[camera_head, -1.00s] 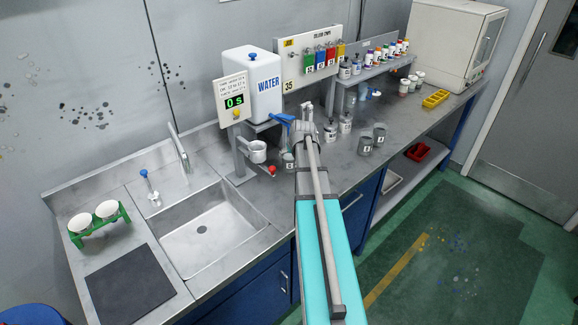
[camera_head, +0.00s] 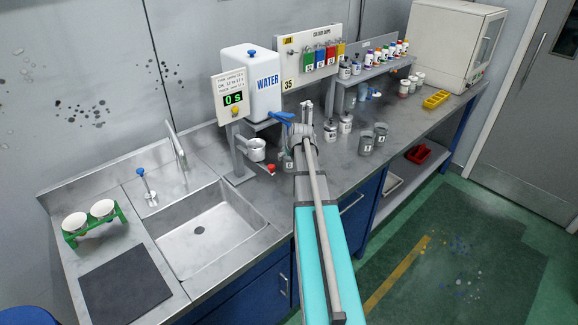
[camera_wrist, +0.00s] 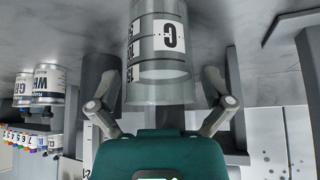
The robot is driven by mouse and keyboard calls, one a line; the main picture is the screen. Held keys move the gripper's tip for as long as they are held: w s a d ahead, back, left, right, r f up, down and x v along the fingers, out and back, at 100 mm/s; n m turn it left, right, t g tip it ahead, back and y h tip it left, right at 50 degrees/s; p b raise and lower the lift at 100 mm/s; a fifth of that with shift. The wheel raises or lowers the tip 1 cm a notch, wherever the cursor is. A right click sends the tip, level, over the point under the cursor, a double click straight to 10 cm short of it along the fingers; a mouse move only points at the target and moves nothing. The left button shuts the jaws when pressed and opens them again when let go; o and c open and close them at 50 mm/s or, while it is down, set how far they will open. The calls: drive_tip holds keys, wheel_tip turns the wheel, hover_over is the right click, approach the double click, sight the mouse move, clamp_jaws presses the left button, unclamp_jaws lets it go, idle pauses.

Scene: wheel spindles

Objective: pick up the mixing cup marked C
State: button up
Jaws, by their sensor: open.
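The mixing cup marked C (camera_wrist: 158,50) is a grey, see-through cup with a white label and dark bands. It shows upside down at the top middle of the wrist view, whose whole picture is inverted. My gripper (camera_wrist: 162,86) is open, with one finger to each side of the cup's rim end in that view. Whether the fingers reach around the cup is hard to tell. In the head view my gripper (camera_head: 307,108) is over the counter, mostly hidden by my arm. A grey cup (camera_head: 287,163) stands just left of my arm there; its letter is too small to read surely.
A water tank (camera_head: 252,88), a timer sign (camera_head: 233,97) and a blue lever (camera_head: 283,118) are close at left.

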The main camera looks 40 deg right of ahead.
drive_tip(key=shift+b+x, duration=0.45)
drive_tip(key=shift+x, duration=0.45)
drive_tip(key=c, duration=1.1)
drive_tip(key=shift+a+r, duration=0.1)
drive_tip(key=shift+r, duration=0.15)
